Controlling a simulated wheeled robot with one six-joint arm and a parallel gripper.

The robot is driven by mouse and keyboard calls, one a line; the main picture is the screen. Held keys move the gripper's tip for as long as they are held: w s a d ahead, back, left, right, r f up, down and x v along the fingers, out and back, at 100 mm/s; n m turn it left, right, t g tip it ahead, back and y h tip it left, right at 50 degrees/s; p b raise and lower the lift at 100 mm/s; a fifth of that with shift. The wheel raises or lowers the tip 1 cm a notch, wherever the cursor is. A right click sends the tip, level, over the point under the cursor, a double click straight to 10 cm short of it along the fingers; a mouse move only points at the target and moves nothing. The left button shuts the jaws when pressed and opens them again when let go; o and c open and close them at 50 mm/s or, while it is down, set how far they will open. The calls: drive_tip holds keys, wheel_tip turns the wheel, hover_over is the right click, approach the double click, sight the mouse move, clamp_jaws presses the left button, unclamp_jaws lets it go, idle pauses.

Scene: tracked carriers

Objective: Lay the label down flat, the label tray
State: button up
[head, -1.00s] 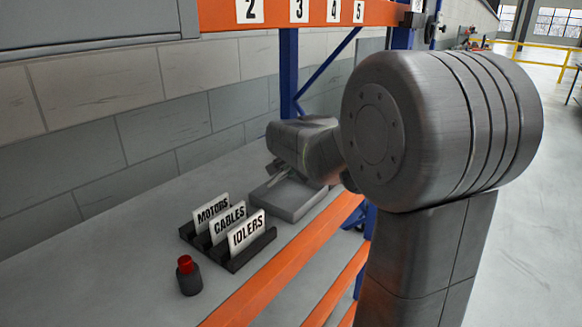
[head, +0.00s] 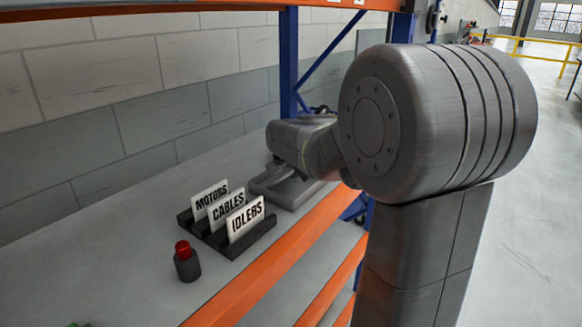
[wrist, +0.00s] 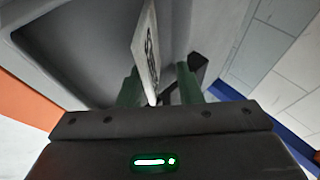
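The grey label tray (head: 296,201) sits on the shelf under my gripper in the head view. Its wall and dark inside (wrist: 65,50) fill the upper left of the wrist view. A white label (wrist: 148,45) with dark print shows nearly edge-on in the wrist view, not lying flat. My gripper (wrist: 160,88) has its green fingers apart, one on each side of the label, with a visible gap at the right finger. Whether the label touches the tray floor I cannot tell. In the head view my wrist hides the label and most of the fingers.
A black rack (head: 236,242) holds upright labels MOTORS (head: 211,199), CABLES (head: 228,212) and IDLERS (head: 246,219), left of the tray. A dark bottle with a red top (head: 186,262) stands in front. A block wall (head: 160,110) is behind; an orange beam (head: 255,275) edges the shelf.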

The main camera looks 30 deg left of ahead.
drive_tip(key=v, duration=1.3)
drive_tip(key=shift+d+r+p, duration=0.25)
drive_tip(key=shift+r+p, duration=0.05)
drive_tip(key=shift+p, duration=0.05)
drive_tip(key=shift+s+f, duration=0.1)
drive_tip(key=x, duration=1.3)
drive_tip(key=shift+a+f, duration=0.15)
drive_tip(key=shift+a, duration=0.2)
drive_tip(key=shift+w+r, duration=0.2)
drive_tip(key=shift+r, duration=0.4)
drive_tip(key=shift+s+r+p, duration=0.1)
drive_tip(key=shift+r+p, duration=0.5)
drive_tip(key=shift+d+f, duration=0.1)
